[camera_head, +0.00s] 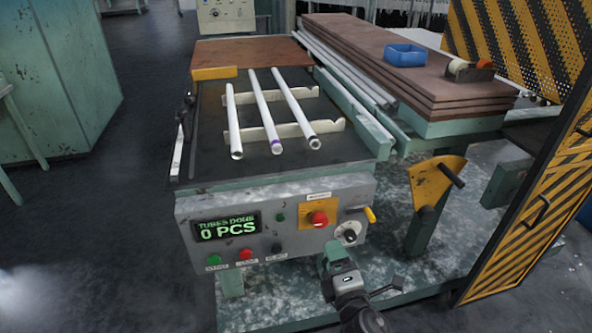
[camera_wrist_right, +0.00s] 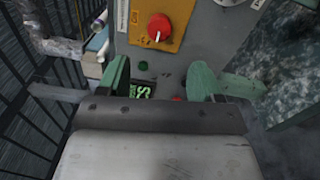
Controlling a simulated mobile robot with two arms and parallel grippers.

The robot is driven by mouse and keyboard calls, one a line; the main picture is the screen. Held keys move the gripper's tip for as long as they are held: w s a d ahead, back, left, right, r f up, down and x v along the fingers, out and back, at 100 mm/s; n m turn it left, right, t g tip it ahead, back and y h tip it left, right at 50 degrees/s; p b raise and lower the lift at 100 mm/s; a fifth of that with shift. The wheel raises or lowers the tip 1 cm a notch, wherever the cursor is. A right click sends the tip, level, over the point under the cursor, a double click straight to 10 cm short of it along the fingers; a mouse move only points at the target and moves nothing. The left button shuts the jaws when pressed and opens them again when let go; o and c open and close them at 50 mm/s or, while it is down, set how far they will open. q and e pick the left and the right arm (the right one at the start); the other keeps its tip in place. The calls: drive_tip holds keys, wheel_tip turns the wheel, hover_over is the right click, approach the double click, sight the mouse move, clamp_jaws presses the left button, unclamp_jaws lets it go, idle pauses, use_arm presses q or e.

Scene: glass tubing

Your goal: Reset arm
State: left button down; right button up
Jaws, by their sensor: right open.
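My right gripper (camera_head: 334,254) is in front of the machine's control panel (camera_head: 375,192), at its lower right, below the red knob (camera_head: 318,218). In the right wrist view its two green fingers (camera_wrist_right: 172,85) stand wide apart with nothing between them. The panel with the red knob (camera_wrist_right: 159,27) lies beyond the fingers; I cannot tell whether they touch it. Three glass tubes (camera_head: 268,115) lie side by side on white notched supports (camera_head: 245,137) on the dark machine top. My left gripper is not in view.
A yellow lever bracket (camera_head: 430,181) and a striped guard (camera_head: 525,205) stand to the right. A blue bin (camera_head: 405,55) sits on stacked boards. Open floor lies left.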

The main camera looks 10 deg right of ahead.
drive_tip(key=s+d+f+m+g+p, duration=0.1)
drive_tip(key=s+f+m+g, duration=0.25)
drive_tip(key=f, duration=0.65)
drive_tip(key=s+d+f+m+g+p, duration=0.1)
drive_tip(key=s+f+m+g+p, duration=0.15)
drive_tip(key=s+f, duration=0.45)
drive_tip(key=s+f+m+g+p, duration=0.1)
drive_tip(key=s+f+m+g, duration=0.15)
drive_tip(key=f, duration=0.95)
drive_tip(key=s+d+f+m+g, duration=0.1)
drive_tip(key=s+f+m+g, duration=0.2)
drive_tip(key=s, duration=0.6)
drive_tip(key=s+d+f+m+g+p, duration=0.1)
drive_tip(key=s+f+m+g, duration=0.2)
drive_tip(key=s, duration=0.7)
drive_tip(key=s+d+f+m+g+p, duration=0.1)
drive_tip(key=s+d+f+m+g, duration=0.1)
drive_tip(key=s+f, duration=0.4)
drive_tip(key=s+m+g, duration=0.1)
drive_tip(key=s, duration=0.2)
drive_tip(key=shift+s+f+h, duration=0.2)
drive_tip(key=shift+h, duration=0.1)
